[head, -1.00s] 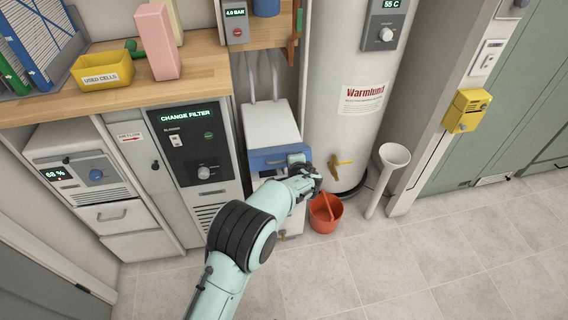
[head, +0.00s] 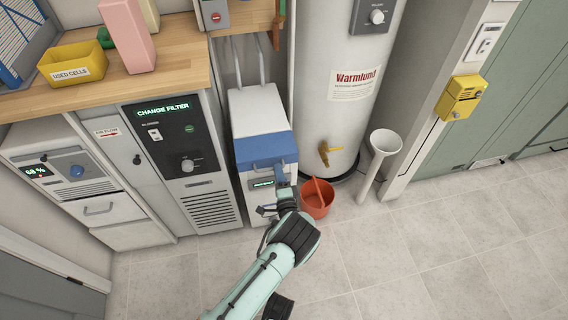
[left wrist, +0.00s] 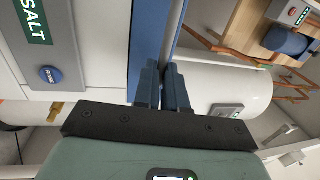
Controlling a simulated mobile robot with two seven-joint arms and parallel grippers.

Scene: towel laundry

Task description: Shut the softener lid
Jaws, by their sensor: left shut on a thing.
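The softener (head: 259,110) is a white box with a blue lid (head: 262,148) at its upper front, standing between the filter cabinet and the water heater. A small green display sits on its front below the lid. My left gripper (head: 284,178) is at the lid's front right edge. In the left wrist view, its fingers (left wrist: 165,90) are close together on the edge of the blue lid (left wrist: 149,45), beside the white front with a SALT display (left wrist: 36,22) and a blue button (left wrist: 51,75). The gripped part is mostly hidden.
A red bucket (head: 317,200) stands on the floor close to the right of my left gripper. Behind it are the white water heater (head: 338,120) with a yellow tap (head: 326,152) and a white funnel-topped pipe (head: 377,158). The tiled floor in front is clear.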

